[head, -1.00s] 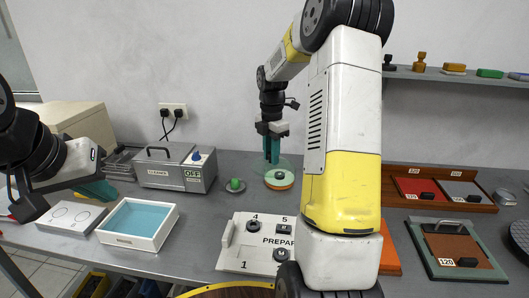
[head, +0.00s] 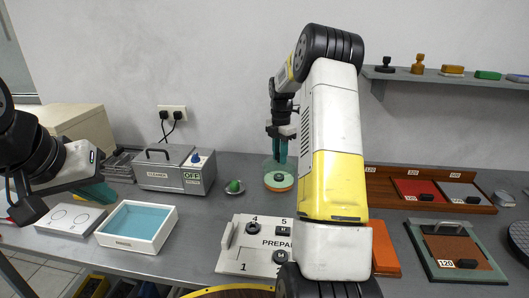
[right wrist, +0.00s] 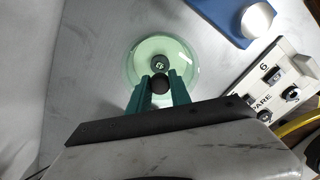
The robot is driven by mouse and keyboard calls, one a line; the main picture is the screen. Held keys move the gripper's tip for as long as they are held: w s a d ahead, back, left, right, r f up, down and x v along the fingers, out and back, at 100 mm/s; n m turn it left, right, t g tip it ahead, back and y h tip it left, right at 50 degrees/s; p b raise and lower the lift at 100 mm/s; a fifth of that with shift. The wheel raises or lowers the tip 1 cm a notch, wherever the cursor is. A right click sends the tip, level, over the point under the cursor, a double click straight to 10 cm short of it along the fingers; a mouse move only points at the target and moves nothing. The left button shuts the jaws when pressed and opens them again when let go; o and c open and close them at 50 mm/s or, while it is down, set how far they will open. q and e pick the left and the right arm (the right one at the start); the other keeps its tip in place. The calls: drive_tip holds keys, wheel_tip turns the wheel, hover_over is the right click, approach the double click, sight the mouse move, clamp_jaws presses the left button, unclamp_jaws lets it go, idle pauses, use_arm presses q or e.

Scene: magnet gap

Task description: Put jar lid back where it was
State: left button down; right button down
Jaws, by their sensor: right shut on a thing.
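The jar lid (right wrist: 185,58) looks like pale green clear glass, round, with a dark knob (right wrist: 160,84). My right gripper (right wrist: 160,95) is shut on the knob, one teal finger on each side. In the head view my right gripper (head: 277,155) is over a round pale base with an orange rim (head: 279,186), with a small dark piece in its middle. The glass is faint there, so I cannot tell whether the lid touches the base. My left gripper (head: 97,192) is at the left over the bench, well away; its opening does not show clearly.
The cleaner box (head: 170,172) and a blue-lined tray (head: 137,225) are further left. A numbered white panel (head: 250,245) lies in front. Bench right of the base is partly hidden by my arm.

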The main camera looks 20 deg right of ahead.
drive_tip(key=shift+f, duration=0.55)
drive_tip(key=c, duration=1.2)
unclamp_jaws()
